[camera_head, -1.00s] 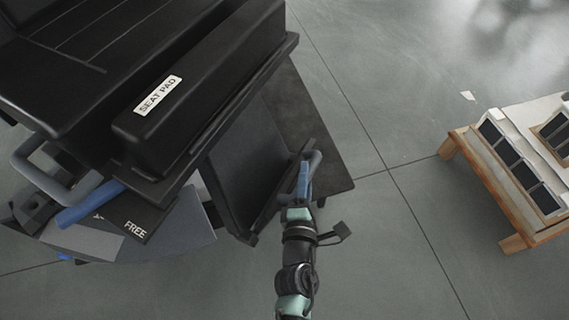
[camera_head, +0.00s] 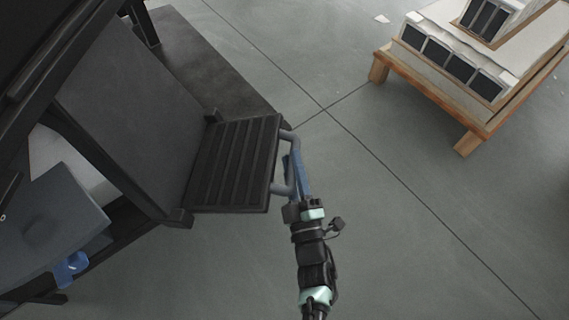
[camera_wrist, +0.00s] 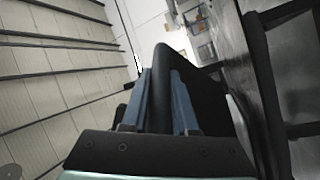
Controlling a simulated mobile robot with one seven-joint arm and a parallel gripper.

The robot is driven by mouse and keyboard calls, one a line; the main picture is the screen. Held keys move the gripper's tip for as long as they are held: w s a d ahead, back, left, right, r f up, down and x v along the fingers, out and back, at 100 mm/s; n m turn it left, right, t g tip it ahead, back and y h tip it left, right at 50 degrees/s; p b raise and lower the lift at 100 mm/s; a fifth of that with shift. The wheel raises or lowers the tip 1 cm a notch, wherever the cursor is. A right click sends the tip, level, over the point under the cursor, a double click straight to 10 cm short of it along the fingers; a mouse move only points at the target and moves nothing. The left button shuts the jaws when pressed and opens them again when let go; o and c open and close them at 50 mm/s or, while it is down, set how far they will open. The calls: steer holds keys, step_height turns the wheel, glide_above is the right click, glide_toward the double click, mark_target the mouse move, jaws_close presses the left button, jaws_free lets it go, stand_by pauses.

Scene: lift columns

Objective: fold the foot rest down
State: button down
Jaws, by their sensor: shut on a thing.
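The foot rest (camera_head: 235,165) is a black ribbed plate at the lower front of the dark chair. It sticks out from the chair's front panel (camera_head: 135,110), its ribbed face showing from above. A grey loop handle (camera_head: 288,137) stands on its outer edge. My gripper (camera_head: 295,165) is at this handle, its blue fingers shut on the bar. In the wrist view my two blue fingers (camera_wrist: 160,98) stand on either side of a dark bar. A pale ribbed surface (camera_wrist: 55,60) fills the left there.
A wooden pallet (camera_head: 465,143) with pale boxes and dark-faced units stands at the upper right. A dark flat base plate (camera_head: 205,60) lies behind the foot rest. The grey floor (camera_head: 400,240) is clear to the right and front.

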step_height(320, 180, down, 7)
steer(key=m+t+h+b, duration=0.1)
steer(key=m+b, duration=0.2)
steer(key=b, duration=0.3)
steer(key=shift+d+f, duration=0.15)
steer(key=shift+d, duration=0.1)
steer(key=c, duration=0.7)
jaws_free()
steer(key=shift+s, duration=0.1)
steer(key=p+v, duration=0.3)
steer(key=v, duration=0.9)
steer(key=shift+s, duration=0.4)
steer(key=shift+d, duration=0.1)
